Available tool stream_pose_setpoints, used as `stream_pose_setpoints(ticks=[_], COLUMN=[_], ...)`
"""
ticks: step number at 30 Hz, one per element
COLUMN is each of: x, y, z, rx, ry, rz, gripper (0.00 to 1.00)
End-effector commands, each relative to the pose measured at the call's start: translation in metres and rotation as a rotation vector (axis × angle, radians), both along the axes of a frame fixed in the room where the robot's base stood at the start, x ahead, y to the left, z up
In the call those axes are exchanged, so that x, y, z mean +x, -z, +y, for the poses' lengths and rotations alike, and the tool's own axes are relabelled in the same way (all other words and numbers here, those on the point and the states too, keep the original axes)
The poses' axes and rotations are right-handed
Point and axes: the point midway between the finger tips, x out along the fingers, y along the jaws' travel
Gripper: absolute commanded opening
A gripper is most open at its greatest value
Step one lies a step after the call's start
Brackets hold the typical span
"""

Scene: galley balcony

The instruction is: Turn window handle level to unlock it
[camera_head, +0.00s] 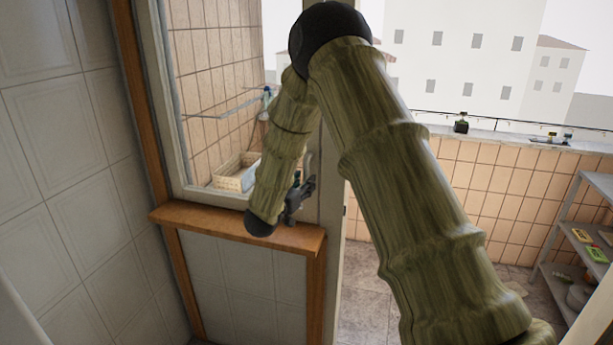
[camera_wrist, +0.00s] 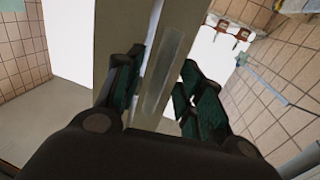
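In the wrist view, a pale grey upright bar that looks like the window handle (camera_wrist: 162,75) lies along the cream window frame (camera_wrist: 120,35). It runs nearly lengthwise with the frame post. My gripper (camera_wrist: 163,68) is open, with one dark green finger on each side of the bar. I cannot tell whether either finger touches it. In the head view, my gripper (camera_head: 301,192) is at the frame post above the wooden sill, partly hidden by my arm. The window frame (camera_head: 333,215) shows there beside my arm.
A wooden sill (camera_head: 235,228) juts out below the window. Behind the glass are a basket (camera_head: 236,172) and a drying rail. At right, an opening leads to the tiled balcony, with a shelf rack (camera_head: 556,240) at its right side. A tiled wall stands at left.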

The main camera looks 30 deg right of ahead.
Motion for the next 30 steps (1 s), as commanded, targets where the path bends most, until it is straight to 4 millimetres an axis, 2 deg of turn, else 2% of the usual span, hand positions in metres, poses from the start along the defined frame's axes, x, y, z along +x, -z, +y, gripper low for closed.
stream_pose_setpoints(ticks=[7,18,25,30], x=[0.012,0.014,0.014,0.014], y=[0.0,0.001,0.0,0.0], z=[-0.02,-0.024,-0.024,-0.024], rx=[0.001,0.001,0.0,0.0], ry=[-0.001,-0.002,-0.001,-0.001], rz=[0.0,0.0,0.0,0.0], gripper=[0.38,0.38,0.0,0.0])
